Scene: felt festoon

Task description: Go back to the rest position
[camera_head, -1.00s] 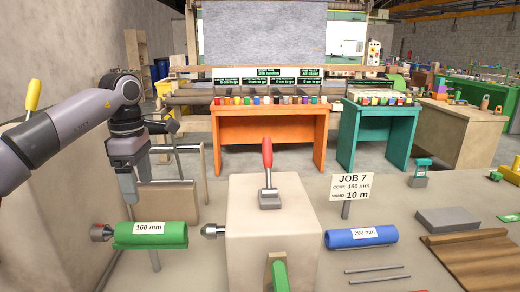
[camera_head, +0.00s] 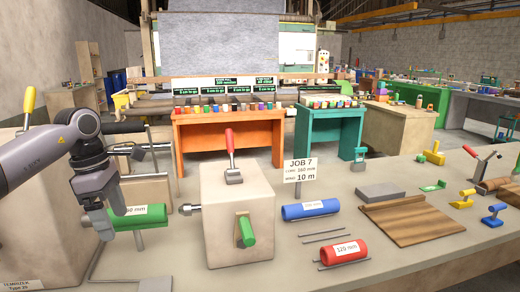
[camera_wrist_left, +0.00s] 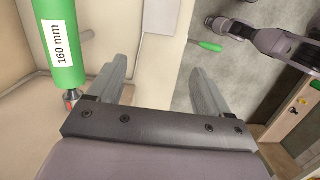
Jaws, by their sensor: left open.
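My left gripper (camera_head: 108,220) hangs at the left of the head view, fingers down and apart, with nothing between them. It partly hides the green 160 mm core (camera_head: 148,215), which lies level beside the beige block (camera_head: 238,200). In the left wrist view the open fingers (camera_wrist_left: 160,85) are empty, and the green core (camera_wrist_left: 58,40) is to their left, apart from them.
A red-handled lever (camera_head: 231,150) stands on the block, and a green handle (camera_head: 246,231) is on its front. A blue core (camera_head: 310,209), a red 120 mm core (camera_head: 343,251), thin rods (camera_head: 325,236) and a brown board (camera_head: 410,222) lie to the right. A JOB 7 sign (camera_head: 300,171) stands behind.

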